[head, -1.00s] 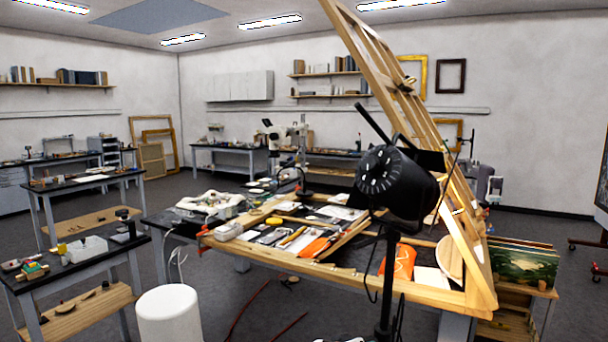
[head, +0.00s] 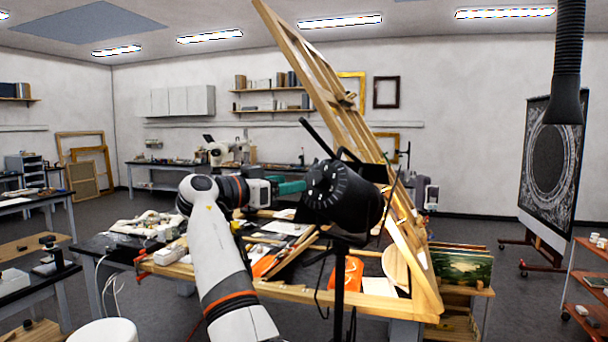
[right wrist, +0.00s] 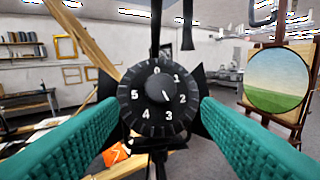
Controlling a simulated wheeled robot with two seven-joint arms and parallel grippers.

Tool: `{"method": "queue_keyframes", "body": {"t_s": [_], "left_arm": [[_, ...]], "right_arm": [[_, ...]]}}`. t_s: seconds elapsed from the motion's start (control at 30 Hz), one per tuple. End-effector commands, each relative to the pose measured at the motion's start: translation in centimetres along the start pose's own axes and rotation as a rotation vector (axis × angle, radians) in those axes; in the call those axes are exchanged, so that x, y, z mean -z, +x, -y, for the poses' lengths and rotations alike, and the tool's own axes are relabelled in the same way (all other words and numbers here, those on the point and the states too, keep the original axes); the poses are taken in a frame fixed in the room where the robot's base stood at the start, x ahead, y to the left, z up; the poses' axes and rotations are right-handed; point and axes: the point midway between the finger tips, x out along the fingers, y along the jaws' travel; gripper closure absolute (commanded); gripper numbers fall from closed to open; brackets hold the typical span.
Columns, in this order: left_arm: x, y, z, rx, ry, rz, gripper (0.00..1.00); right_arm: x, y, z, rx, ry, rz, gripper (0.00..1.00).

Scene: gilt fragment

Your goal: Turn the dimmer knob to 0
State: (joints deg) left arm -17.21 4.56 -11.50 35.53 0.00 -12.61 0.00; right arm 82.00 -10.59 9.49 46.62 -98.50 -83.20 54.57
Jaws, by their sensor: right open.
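The dimmer knob (right wrist: 160,88) is a small black knob at the middle of a round black dial (right wrist: 150,104) numbered 0 to 5, with 0 at the top. Its white mark points to the lower right, roughly between 2 and 3. The dial is on the back of a black studio lamp (head: 345,196) on a stand. My right gripper (head: 302,187) has green fingers and is open, close to the lamp's dial. My left gripper is not in view.
A wooden easel (head: 350,110) leans close behind the lamp. A cluttered workbench (head: 400,306) lies beneath, with orange cloths and tools. A black hose (head: 567,70) hangs at the right. A white cylinder (head: 104,332) stands at the lower left.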

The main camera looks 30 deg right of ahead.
Motion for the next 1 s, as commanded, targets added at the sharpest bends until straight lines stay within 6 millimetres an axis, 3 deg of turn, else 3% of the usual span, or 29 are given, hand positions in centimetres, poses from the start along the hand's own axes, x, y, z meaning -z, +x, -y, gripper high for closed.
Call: {"method": "queue_keyframes", "body": {"t_s": [0.03,0.3,0.73,0.77,1.0], "left_arm": [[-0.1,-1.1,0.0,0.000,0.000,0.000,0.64],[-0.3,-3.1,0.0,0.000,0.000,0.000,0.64],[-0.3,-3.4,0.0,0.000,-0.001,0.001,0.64],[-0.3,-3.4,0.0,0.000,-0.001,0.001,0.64],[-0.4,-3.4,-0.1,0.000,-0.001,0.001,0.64]], "right_arm": [[-0.5,1.2,0.0,0.002,-0.002,-0.001,0.42],[-0.3,5.4,0.0,0.000,-0.003,-0.001,0.42],[0.1,6.5,-0.1,-0.002,-0.002,0.000,0.42],[0.1,6.5,-0.1,-0.002,-0.002,0.000,0.43],[0.1,6.5,-0.1,-0.002,-0.002,0.000,0.83]]}}
